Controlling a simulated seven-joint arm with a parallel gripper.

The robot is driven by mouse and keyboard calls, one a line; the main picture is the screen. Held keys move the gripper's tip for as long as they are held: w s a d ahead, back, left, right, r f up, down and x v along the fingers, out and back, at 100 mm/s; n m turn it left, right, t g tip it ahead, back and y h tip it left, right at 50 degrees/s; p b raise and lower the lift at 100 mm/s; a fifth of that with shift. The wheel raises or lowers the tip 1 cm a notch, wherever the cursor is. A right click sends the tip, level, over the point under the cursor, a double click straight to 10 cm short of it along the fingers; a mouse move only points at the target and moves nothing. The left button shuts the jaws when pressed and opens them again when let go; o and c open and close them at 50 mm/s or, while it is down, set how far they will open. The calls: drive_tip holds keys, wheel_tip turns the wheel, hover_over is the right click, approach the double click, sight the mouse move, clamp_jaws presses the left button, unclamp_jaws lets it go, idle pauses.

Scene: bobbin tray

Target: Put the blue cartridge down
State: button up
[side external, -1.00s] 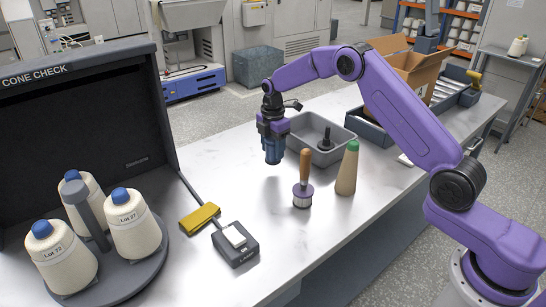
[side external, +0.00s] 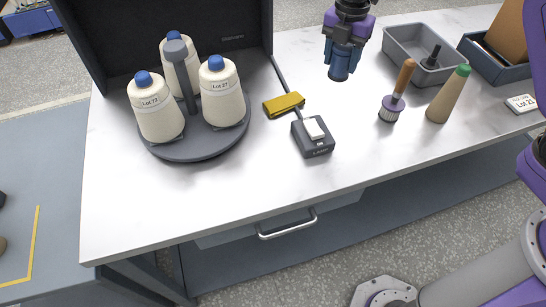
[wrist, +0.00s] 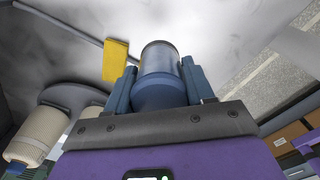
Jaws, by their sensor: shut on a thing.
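My gripper (side external: 343,52) is shut on the blue cartridge (side external: 339,70) and holds it upright over the white table, left of the grey tray. In the wrist view the cartridge (wrist: 161,75) sits between the two blue fingers of my gripper (wrist: 160,88); its lower body looks dark and glossy. In the side view its lower end shows beneath the fingers. I cannot tell for sure whether this end touches the table.
A brush (side external: 396,93) and a tan cone (side external: 448,95) stand right, before the grey tray (side external: 396,52). Thread cones (side external: 222,92) stand on a round base (side external: 190,150). Bare table (side external: 235,160) lies around.

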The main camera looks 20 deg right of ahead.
drive_tip(key=s+a+r+n, duration=0.1)
drive_tip(key=s+a+n, duration=0.5)
drive_tip(key=s, duration=0.6)
drive_tip(key=s+a+n, duration=0.5)
drive_tip(key=s, duration=0.7)
drive_tip(key=w+a+f, duration=0.4)
drive_tip(key=a, duration=0.1)
drive_tip(key=w+a+f, duration=0.5)
drive_tip(key=shift+w+f, duration=0.15)
drive_tip(key=shift+w, duration=0.1)
drive_tip(key=shift+w+f, duration=0.1)
drive_tip(key=shift+f, duration=0.1)
drive_tip(key=shift+a+f, duration=0.1)
drive_tip(key=shift+f, duration=1.45)
drive_tip(key=shift+f, duration=0.1)
drive_tip(key=o, duration=1.1)
drive_tip(key=shift+o, duration=0.2)
